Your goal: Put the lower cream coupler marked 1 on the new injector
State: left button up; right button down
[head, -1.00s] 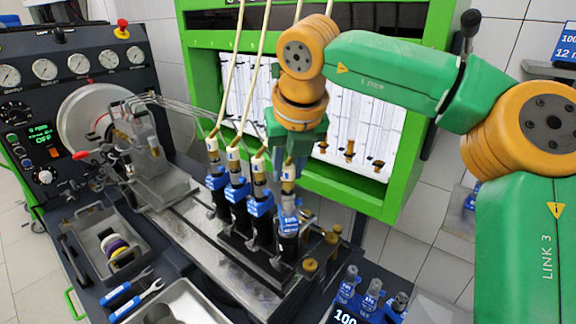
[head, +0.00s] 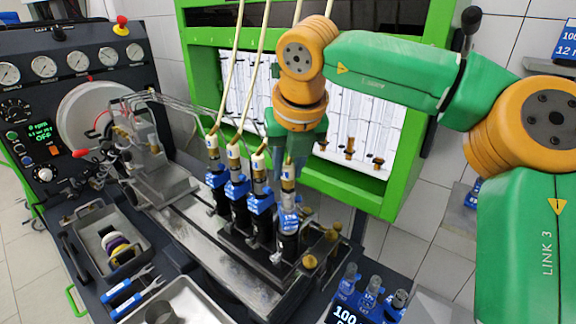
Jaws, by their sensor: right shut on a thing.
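The cream coupler (head: 288,171) hangs at the end of its cream hose, at the rightmost position of the row. My right gripper (head: 283,166) is shut on it, fingers pointing down and partly hiding it. The mark on it is too small to read. Directly below, the injector (head: 289,198) stands upright in the nearest blue-labelled holder (head: 288,223). The coupler is lined up over the injector top and appears at or very close to it; I cannot tell whether it is fully seated. My left gripper is out of view.
Several other injectors (head: 236,188) with cream couplers and hoses stand in a row to the left. The green-framed glass tube cabinet (head: 398,190) is behind. Small vials (head: 370,298) stand at front right. A tray of rings (head: 128,272) and wrenches (head: 130,290) lie at front left.

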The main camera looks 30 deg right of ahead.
jog(key=shift+f, duration=0.4)
jog(key=c, duration=0.9)
grip_release()
jog(key=p+v, duration=0.4)
jog(key=v, duration=0.7)
jog(key=shift+r, duration=0.1)
